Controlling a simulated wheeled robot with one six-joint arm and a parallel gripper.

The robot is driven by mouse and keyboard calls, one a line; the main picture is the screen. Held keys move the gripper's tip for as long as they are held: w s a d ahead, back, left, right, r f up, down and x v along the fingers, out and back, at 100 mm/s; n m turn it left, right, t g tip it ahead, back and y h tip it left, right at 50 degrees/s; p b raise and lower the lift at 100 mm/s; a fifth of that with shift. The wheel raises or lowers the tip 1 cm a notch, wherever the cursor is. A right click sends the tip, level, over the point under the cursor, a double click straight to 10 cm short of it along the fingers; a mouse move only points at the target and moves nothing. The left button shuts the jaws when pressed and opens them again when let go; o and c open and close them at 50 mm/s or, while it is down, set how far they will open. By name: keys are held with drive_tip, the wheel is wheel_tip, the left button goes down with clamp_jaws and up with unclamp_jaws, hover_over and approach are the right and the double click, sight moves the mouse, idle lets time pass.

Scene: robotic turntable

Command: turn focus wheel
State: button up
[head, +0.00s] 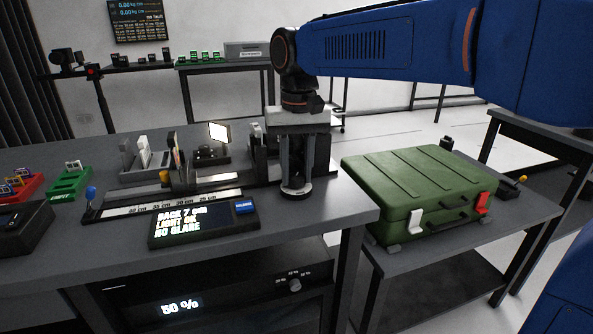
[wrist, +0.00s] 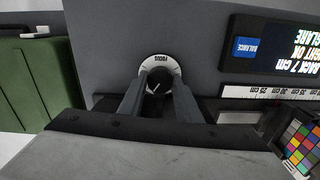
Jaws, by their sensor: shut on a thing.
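The focus wheel (wrist: 160,63), a round dark knob with a pale ring lettered "FOCUS", is near the top middle of the wrist view. My gripper (wrist: 158,88) reaches down to it with one finger on each side, and is shut on it. A short white pointer line shows on the knob's dark face. In the head view my gripper (head: 297,186) points straight down at the table's right end, with the wheel's pale ring just visible under the fingertips. The display (head: 203,222) left of it reads "BACK 7 cm", "LIGHT OK", "NO GLARE", with a blue button (head: 245,207).
A scaled rail (head: 165,206) runs left of my gripper, with a lit panel (head: 220,132) and a colour chart (wrist: 301,145) nearby. A green case (head: 420,190) sits on a lower table to the right. Green (head: 70,182) and red trays lie far left.

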drive_tip(key=n, duration=0.4)
drive_tip(key=shift+n, duration=0.3)
drive_tip(key=n, duration=0.4)
drive_tip(key=shift+n, duration=0.3)
drive_tip(key=o, duration=1.1)
